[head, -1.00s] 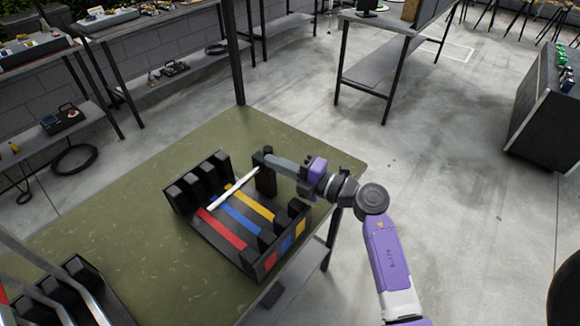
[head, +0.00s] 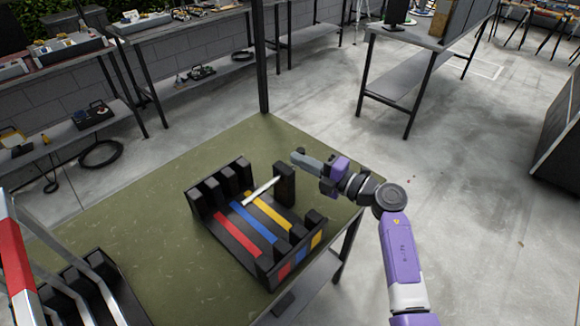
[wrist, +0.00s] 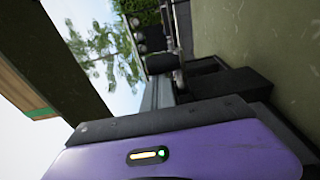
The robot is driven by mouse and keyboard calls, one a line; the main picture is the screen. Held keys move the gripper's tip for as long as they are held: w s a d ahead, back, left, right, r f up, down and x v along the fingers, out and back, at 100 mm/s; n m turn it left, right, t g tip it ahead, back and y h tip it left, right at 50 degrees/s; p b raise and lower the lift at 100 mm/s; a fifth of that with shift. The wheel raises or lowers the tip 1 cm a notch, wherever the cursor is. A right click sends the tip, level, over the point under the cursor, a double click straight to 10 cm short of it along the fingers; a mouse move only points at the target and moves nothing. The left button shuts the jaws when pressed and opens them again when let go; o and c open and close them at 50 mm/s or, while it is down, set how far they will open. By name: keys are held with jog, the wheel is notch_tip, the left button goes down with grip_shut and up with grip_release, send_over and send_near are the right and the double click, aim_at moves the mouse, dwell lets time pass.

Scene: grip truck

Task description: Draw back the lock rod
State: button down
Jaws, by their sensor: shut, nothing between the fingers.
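The white lock rod (head: 260,192) lies slantwise across the black rack, low near its back end. Its right end meets the upright black post (head: 286,184); whether it passes through the post is hidden. Its free left end lies near the blue and yellow strips, clear of the red one. The black rack (head: 263,271) has red, blue and yellow strips. My gripper (head: 296,158) is shut and empty, held just above and right of the post and apart from the rod. In the wrist view its grey fingers (wrist: 160,95) point toward the dark rack; the rod is not clear there.
The rack stands on a green table (head: 150,200), whose bare surface lies to the left and behind. Another black rack (head: 85,290) with grey bent bars is at the lower left. Grey benches (head: 430,45) stand farther back, with open floor to the right.

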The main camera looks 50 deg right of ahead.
jog(key=d+b, duration=0.1)
jog(key=d, duration=1.1)
jog(key=shift+d, duration=0.25)
jog(key=shift+d, duration=0.1)
